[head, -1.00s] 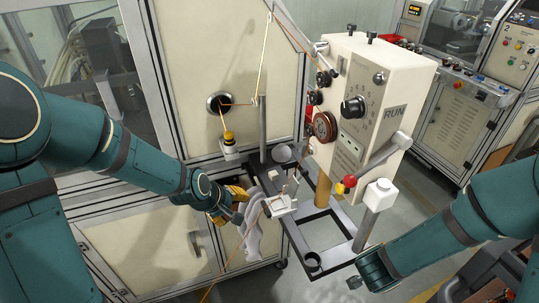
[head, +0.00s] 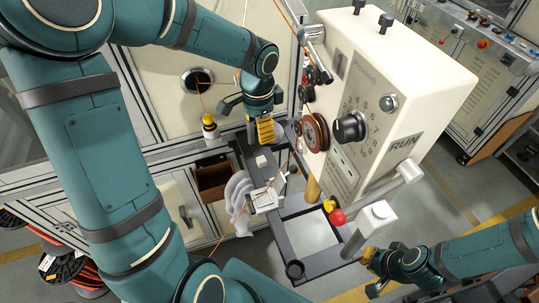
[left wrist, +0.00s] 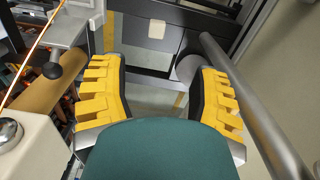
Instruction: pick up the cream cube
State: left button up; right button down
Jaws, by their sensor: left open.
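The small cream cube (head: 261,161) rests on a dark bar of the machine's frame in the head view. It also shows in the left wrist view (left wrist: 157,29), near the top centre, beyond the fingertips. My left gripper (head: 265,133) points down just above and behind the cube in the head view. In the left wrist view its yellow-padded fingers (left wrist: 160,85) are wide apart, with nothing between them. My right gripper (head: 370,270) is low at the right, away from the cube; its finger gap is unclear.
The cream control box (head: 395,100) with dials stands right of my left gripper. A grey cylinder (left wrist: 188,69) and a long grey rod (left wrist: 250,105) lie beside my left gripper's right finger.

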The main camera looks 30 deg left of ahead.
pick_arm(q)
send_over(261, 159)
notch_tip(261, 159, down, 7)
jog(key=shift+w+a+f+b, duration=0.1)
jog(key=shift+a+b, duration=0.05)
jog(key=shift+b, duration=0.15)
jog(key=shift+d+f, duration=0.2)
jog(key=shift+f, duration=2.65)
jog(key=shift+c, duration=0.2)
jog(key=c, duration=0.7)
jog(key=shift+c, duration=0.2)
